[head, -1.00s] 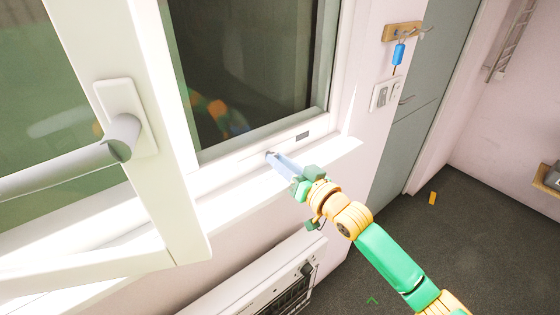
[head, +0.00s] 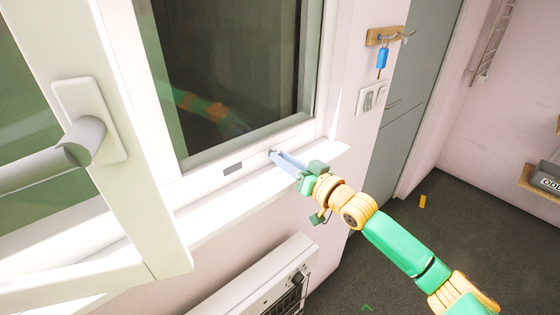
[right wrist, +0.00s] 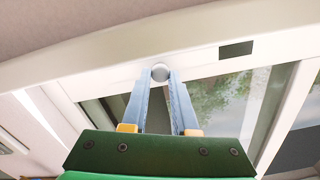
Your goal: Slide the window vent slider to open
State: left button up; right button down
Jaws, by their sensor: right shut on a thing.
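The vent slider is a strip set in the lower rail of the white window frame (head: 205,170). Its small round pale knob (right wrist: 160,72) sits between the fingertips of my right gripper (head: 276,156) in the right wrist view. My right gripper is shut on this knob, and its blue-grey fingers reach up to the rail. One dark vent slot (head: 233,168) lies uncovered just left of the fingertips in the head view; it also shows in the right wrist view (right wrist: 236,48), to the right of the knob. My left gripper is not in view.
An open white casement with a grey handle (head: 85,140) stands on the left. A white sill (head: 240,200) runs below the rail, with a heater (head: 255,285) under it. A blue key tag (head: 382,58) hangs at the right.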

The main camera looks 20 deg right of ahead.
jog(key=c, duration=0.9)
grip_release()
jog(key=shift+d+r, duration=0.1)
jog(key=shift+o, duration=1.2)
jog(key=shift+d, duration=0.1)
jog(key=shift+w+d, duration=0.1)
jog(key=shift+s+f, duration=0.2)
jog(key=shift+s, duration=0.05)
jog(key=b+v, duration=0.1)
jog(key=v, duration=0.5)
jog(key=shift+s+d+b, duration=0.15)
jog(key=shift+s+b, duration=0.2)
jog(key=shift+b, duration=0.05)
